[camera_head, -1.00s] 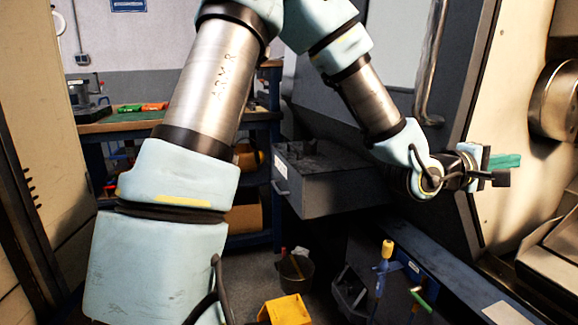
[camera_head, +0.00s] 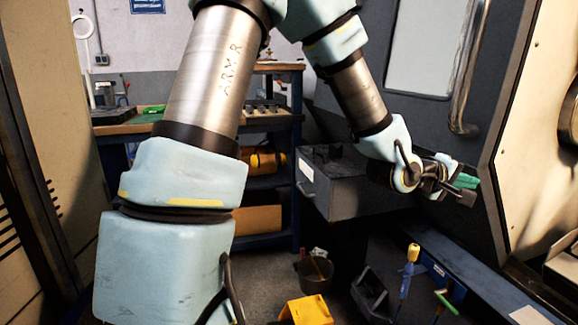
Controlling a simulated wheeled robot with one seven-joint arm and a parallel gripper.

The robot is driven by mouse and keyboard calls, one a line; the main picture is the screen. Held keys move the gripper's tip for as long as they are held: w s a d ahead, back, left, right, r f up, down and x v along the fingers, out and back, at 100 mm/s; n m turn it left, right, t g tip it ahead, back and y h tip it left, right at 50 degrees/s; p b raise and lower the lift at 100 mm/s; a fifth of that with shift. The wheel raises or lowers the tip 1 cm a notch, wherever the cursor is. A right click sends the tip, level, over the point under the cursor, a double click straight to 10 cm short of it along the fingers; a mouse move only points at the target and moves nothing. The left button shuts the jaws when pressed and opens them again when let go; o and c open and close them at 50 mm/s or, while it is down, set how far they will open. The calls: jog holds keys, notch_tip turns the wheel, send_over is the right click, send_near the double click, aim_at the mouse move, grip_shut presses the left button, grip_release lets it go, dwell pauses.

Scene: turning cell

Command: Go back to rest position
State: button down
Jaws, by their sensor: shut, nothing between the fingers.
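My arm reaches from the left foreground up over the top of the view and down to the right. My gripper (camera_head: 467,188) is at the right, in front of the machine's dark grey front (camera_head: 440,120). Its small green and dark finger parts point right. The gripper is shut with nothing held. It is clear of the cream machine wall (camera_head: 545,130) at the right. The fingertips are small in this view.
A grey drawer cabinet (camera_head: 330,185) stands behind my forearm. A blue-framed workbench (camera_head: 270,122) is at the back. Below the gripper, a blue rail (camera_head: 480,285) holds tools with yellow and green handles. A bucket (camera_head: 315,274) and a yellow bin (camera_head: 308,310) stand on the floor.

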jog(key=w+a+f+m+y+p, duration=0.1)
jog(key=w+a+y+p, duration=0.15)
jog(key=a, duration=0.65)
jog(key=w+a+f+y+p, duration=0.15)
jog(key=a+y, duration=0.25)
jog(key=a, duration=0.5)
jog(key=w+a+f+m+y+p, duration=0.1)
jog(key=w+a+y+p, duration=0.15)
jog(key=a, duration=0.65)
jog(key=s+a+g+y+p, duration=0.1)
jog(key=s+a, duration=0.2)
jog(key=a, duration=0.3)
jog(key=s+a+r+g+y+p, duration=0.1)
jog(key=s+a+y, duration=0.1)
jog(key=a, duration=0.4)
jog(key=s+a+r+m+g+y, duration=0.1)
jog(key=s+a, duration=0.2)
jog(key=a, duration=0.3)
jog(key=shift+s+a+r+g+y+p, duration=0.25)
jog(key=shift+s+g+y+p, duration=0.05)
jog(key=shift+s+g+p, duration=0.1)
